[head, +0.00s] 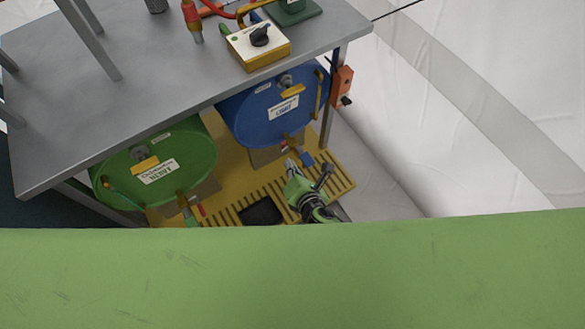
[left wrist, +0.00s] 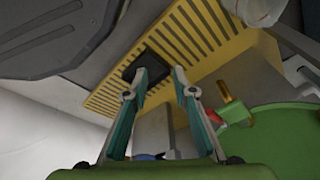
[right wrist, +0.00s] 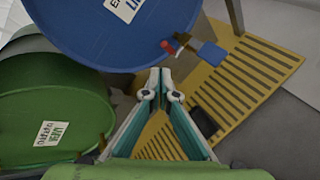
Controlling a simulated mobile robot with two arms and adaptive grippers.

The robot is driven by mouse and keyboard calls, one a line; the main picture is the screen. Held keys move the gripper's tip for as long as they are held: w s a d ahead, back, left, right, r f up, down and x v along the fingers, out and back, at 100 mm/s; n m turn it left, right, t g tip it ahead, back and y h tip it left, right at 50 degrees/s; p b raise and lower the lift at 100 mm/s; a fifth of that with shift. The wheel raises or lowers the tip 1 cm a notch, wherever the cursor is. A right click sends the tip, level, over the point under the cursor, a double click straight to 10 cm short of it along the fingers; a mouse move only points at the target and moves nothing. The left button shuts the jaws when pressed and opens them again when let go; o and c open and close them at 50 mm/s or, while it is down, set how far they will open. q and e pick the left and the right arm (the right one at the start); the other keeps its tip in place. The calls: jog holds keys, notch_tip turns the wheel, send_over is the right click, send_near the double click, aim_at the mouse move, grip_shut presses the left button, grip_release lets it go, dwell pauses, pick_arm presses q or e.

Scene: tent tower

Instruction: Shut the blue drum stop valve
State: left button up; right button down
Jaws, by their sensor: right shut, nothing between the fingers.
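The blue drum (head: 262,116) lies on its side under the table, its round end facing me. Its stop valve (head: 288,147) is low on that end, with red and blue parts. In the right wrist view, the valve's red part (right wrist: 170,46) and blue part (right wrist: 211,53) are above and right of my fingertips, apparently apart from them. My right gripper (head: 291,166) is just below the valve in the head view; its fingers are closed and empty. My left gripper (left wrist: 160,72) is open and empty over the yellow slatted base, and is not visible in the head view.
A green drum (head: 183,150) lies left of the blue one, with its own red-handled valve (left wrist: 213,117). Both are over a yellow slatted base (head: 333,182). The grey table (head: 150,85) overhangs them, and a table leg (head: 327,120) stands right of the blue drum.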

jog(key=shift+v, duration=1)
